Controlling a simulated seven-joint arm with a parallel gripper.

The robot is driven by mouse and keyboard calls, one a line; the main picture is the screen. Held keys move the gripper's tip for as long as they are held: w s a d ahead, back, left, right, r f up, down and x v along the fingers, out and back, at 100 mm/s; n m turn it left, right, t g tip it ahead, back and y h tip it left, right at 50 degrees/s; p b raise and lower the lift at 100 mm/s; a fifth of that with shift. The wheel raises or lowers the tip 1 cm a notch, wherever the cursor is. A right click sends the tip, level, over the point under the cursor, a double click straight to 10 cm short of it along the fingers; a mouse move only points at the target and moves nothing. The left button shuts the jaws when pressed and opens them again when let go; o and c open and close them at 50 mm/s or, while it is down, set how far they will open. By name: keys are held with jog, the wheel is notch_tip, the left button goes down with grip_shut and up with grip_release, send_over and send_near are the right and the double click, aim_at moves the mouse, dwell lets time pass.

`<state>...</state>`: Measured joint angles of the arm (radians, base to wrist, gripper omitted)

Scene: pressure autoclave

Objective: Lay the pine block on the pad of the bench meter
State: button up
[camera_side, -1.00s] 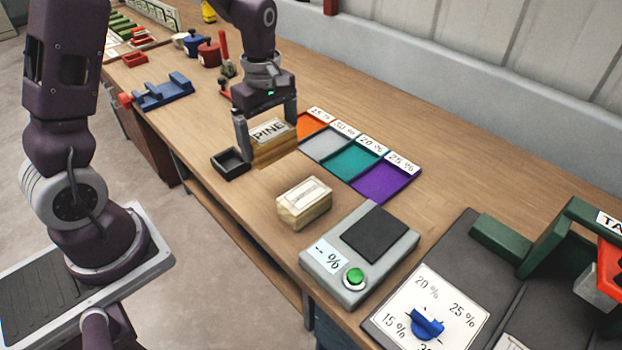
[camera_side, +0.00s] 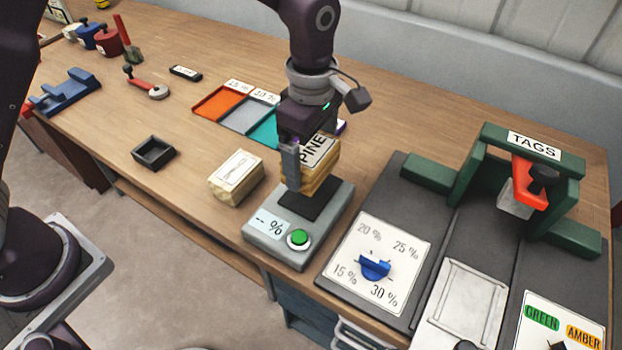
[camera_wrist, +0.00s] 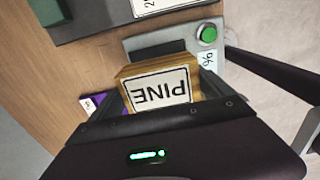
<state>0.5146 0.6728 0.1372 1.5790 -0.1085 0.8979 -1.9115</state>
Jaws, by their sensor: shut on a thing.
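The pine block (camera_side: 322,168) is light wood with a white label reading PINE. My gripper (camera_side: 308,175) is shut on it and holds it over the bench meter (camera_side: 270,238). In the wrist view the block (camera_wrist: 158,85) sits between my fingers, its label facing the camera. The meter is a grey box with a dark pad (camera_side: 308,206), a green button (camera_side: 299,239) and a display reading "-- %". The block and a finger cover the rear of the pad. I cannot tell whether the block touches the pad.
Another pale wood block (camera_side: 236,178) lies left of the meter. A black open tray (camera_side: 153,153) stands farther left. A panel with a blue dial (camera_side: 374,267) and a green TAGS press (camera_side: 520,150) stand to the right.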

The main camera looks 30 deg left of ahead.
aim_at(311, 149)
notch_tip(311, 149, down, 5)
jog(key=shift+f, duration=0.1)
jog(key=o, duration=1.3)
jog(key=shift+f, duration=0.15)
notch_tip(311, 149, up, 12)
jog(key=shift+f, duration=0.15)
jog(key=shift+a+r, duration=0.1)
jog(key=shift+r, duration=0.35)
jog(key=s+a+r+m+t+h, duration=0.1)
jog(key=s+a+r+m+t, duration=0.2)
jog(key=s+a+r+m, duration=0.75)
jog(key=s+a+m+t, duration=0.1)
jog(key=s+a+m, duration=0.1)
jog(key=s, duration=0.2)
jog(key=s+a+f+m, duration=0.1)
jog(key=s+a+m, duration=0.1)
jog(key=s+m, duration=0.1)
jog(key=s+a+m+t+y, duration=0.1)
jog(key=s+a+m, duration=0.1)
jog(key=s, duration=0.4)
jog(key=shift+a+f+m+t, duration=0.25)
jog(key=shift+a+f+t, duration=0.05)
jog(key=shift+a, duration=0.3)
